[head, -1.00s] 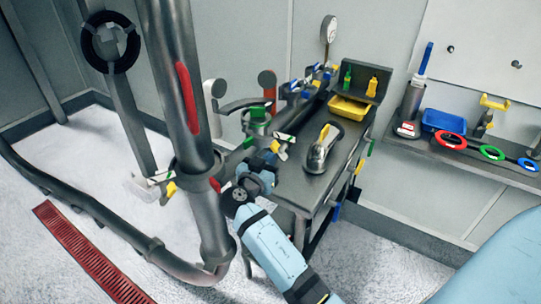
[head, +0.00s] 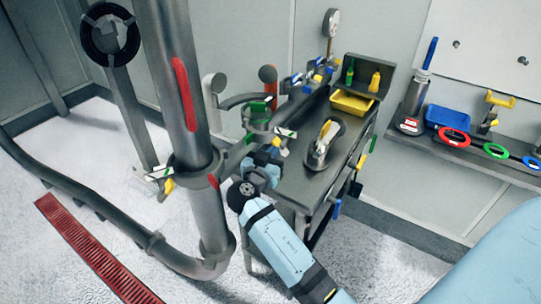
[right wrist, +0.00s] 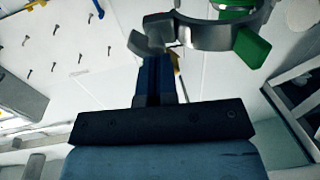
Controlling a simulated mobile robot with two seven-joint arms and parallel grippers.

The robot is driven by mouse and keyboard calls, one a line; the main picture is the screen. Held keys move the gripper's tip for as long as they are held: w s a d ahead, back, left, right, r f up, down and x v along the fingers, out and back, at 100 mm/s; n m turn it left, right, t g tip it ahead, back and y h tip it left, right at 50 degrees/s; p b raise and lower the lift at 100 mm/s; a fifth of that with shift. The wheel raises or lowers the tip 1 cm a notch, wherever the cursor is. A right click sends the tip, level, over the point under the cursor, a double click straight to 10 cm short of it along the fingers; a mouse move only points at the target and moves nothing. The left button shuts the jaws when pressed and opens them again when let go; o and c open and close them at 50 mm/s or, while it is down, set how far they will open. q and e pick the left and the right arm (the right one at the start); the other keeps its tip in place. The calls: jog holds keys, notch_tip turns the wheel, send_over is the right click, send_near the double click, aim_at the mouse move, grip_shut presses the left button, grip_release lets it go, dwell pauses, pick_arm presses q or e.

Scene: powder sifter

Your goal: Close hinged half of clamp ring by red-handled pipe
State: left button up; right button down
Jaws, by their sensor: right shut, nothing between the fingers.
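The thick grey pipe (head: 172,70) with a long red handle (head: 186,98) stands upright at left of centre in the head view. A grey clamp ring (head: 190,163) sits around its lower part, with a yellow tab and a white-and-green tag at its left. A grey curved piece (head: 236,156) reaches out right of the pipe, toward my right gripper (head: 272,154). I cannot tell exactly how it is hinged. My right gripper is shut and empty. The right wrist view shows its blue fingers (right wrist: 160,78) just below a grey ring part (right wrist: 205,36) with green tabs; touching is unclear.
A grey bench (head: 300,178) with a metal iron-like tool (head: 322,148) and a yellow tray (head: 352,104) stands right of the gripper. A green fitting (head: 258,112) is just behind. A wall shelf (head: 450,138) is at right. Open floor lies at lower left.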

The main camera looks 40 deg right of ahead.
aim_at(290, 140)
jog(key=d+n+t+y, duration=0.1)
jog(key=d+t+y, duration=0.1)
jog(key=d+n+t+y, duration=0.1)
jog(key=d+n+t, duration=0.1)
jog(key=d, duration=0.1)
jog(key=shift+d+n+t+y+b, duration=0.3)
jog(key=shift+y+b, duration=0.05)
jog(key=shift+y, duration=0.05)
jog(key=w+d+n+t+y+p, duration=0.3)
jog(key=w+d+n+y, duration=0.2)
jog(key=w+d, duration=0.7)
jog(key=shift+w+d+r+t+y, duration=0.15)
jog(key=shift+w+d+t+y, duration=0.3)
jog(key=shift+y, duration=0.65)
jog(key=shift+w+r, duration=0.1)
jog(key=v, duration=1.4)
jog(key=shift+b, duration=0.35)
